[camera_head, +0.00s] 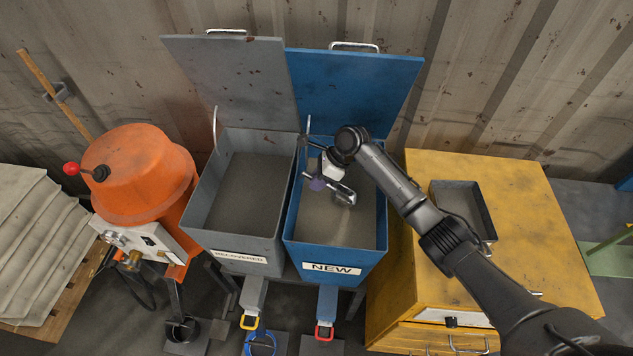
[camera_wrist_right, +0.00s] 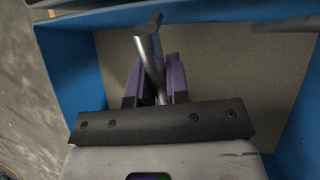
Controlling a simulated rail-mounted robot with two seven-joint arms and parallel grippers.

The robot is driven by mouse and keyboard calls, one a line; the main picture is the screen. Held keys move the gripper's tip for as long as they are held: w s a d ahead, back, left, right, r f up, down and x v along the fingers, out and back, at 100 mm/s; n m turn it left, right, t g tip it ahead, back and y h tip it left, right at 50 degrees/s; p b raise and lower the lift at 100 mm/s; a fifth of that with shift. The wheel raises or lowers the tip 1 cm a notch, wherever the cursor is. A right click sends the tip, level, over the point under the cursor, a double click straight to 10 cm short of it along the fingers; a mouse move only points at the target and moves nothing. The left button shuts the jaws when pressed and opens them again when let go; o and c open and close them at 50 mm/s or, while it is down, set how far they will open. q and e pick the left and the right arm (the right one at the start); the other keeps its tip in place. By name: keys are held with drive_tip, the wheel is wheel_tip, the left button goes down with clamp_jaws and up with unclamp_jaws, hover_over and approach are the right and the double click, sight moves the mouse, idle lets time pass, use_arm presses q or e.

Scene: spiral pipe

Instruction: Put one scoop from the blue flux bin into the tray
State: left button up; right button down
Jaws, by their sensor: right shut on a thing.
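The blue flux bin (camera_head: 335,254), labelled NEW, stands open with grey granular material inside; its blue wall also shows in the wrist view (camera_wrist_right: 62,70). My right gripper (camera_head: 318,184) is over the bin's opening, its purple fingers (camera_wrist_right: 160,78) shut on the metal scoop (camera_head: 344,193). In the wrist view a metal part of the scoop (camera_wrist_right: 148,42) rises between the fingers over the grey material. I cannot tell whether the scoop touches the material or holds any. The dark tray (camera_head: 488,222) sits on the yellow cabinet to the right. My left gripper is not in view.
A grey bin (camera_head: 235,243) labelled RECOVERED stands open just left of the blue one. Both lids (camera_head: 352,90) lean up at the back. An orange machine (camera_head: 140,175) is at the left. The yellow cabinet top (camera_head: 520,215) is clear around the tray.

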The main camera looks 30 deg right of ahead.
sight(332, 193)
drive_tip(key=shift+d+f+b, duration=0.1)
drive_tip(key=shift+f+b, duration=0.6)
drive_tip(key=shift+b, duration=0.15)
drive_tip(key=shift+s+d+r+p, duration=0.1)
drive_tip(key=shift+s+p, duration=0.05)
drive_tip(key=shift+p, duration=0.4)
drive_tip(key=shift+s+d+f+p, duration=0.4)
drive_tip(key=shift+d+f+p, duration=0.1)
drive_tip(key=shift+f, duration=0.15)
drive_tip(key=shift+s+d+f+p, duration=0.4)
drive_tip(key=shift+d+f+p, duration=0.05)
drive_tip(key=shift+f+p, duration=0.2)
drive_tip(key=shift+s+d+f+p, duration=0.4)
drive_tip(key=shift+f+p, duration=0.1)
drive_tip(key=shift+p, duration=0.1)
drive_tip(key=shift+d+f, duration=0.1)
drive_tip(key=shift+f, duration=0.05)
